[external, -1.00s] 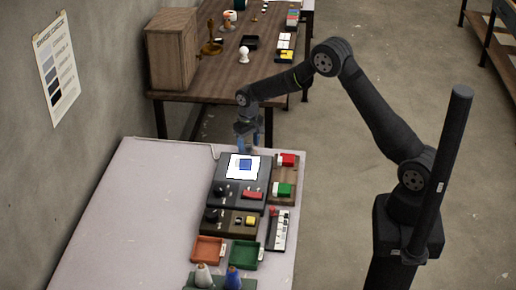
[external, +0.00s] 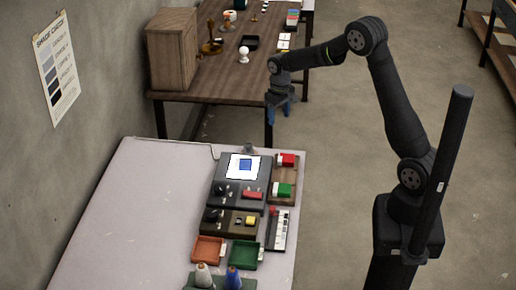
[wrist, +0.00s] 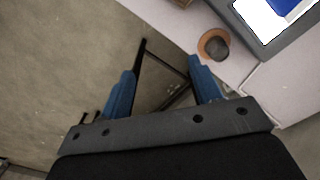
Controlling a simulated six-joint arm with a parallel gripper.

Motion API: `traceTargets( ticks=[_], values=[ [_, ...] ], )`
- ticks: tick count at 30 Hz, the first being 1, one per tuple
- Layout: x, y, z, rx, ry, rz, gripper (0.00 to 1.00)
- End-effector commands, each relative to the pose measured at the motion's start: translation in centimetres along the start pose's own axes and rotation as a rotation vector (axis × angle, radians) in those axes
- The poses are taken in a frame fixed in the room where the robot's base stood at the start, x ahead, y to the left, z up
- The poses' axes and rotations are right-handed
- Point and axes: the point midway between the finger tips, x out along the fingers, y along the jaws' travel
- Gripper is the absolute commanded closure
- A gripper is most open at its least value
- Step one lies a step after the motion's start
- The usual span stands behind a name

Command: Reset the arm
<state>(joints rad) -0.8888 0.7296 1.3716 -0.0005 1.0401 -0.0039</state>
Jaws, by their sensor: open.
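My gripper (external: 280,110) is open and empty, with blue fingers pointing down. It is in the air beyond the far right corner of the light table, near the end of the wooden table. In the wrist view my gripper (wrist: 162,82) shows its fingers apart, with floor and table legs between and below them. A dark device (external: 228,197) with a white panel bearing a blue square (external: 245,164) stands on the light table, to the left of and below my gripper. Part of that panel also shows at the wrist view's upper right corner (wrist: 258,22).
The light table (external: 120,220) holds an orange tray (external: 208,250), a green tray (external: 245,254), red and green blocks (external: 285,178) and spools (external: 203,275). A small round grey object (external: 248,148) stands at its far edge. The wooden table (external: 215,82) stands behind. Open floor lies right.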

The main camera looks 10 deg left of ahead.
Motion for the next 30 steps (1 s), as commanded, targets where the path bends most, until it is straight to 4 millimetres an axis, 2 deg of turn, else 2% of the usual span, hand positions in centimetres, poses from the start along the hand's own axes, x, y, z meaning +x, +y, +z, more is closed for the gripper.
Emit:
traceTargets(
  ticks=[1, 3, 16, 30],
  values=[
    [-0.7, -1.2, 0.5, -0.008, 0.001, -0.001, 0.42],
    [-1.4, -2.3, 1.2, -0.009, 0.001, -0.001, 0.42],
    [-5.3, -8.2, 6.0, -0.007, 0.000, -0.001, 0.42],
    [-0.1, -16.1, 3.9, -0.008, -0.003, 0.000, 0.42]
  ],
)
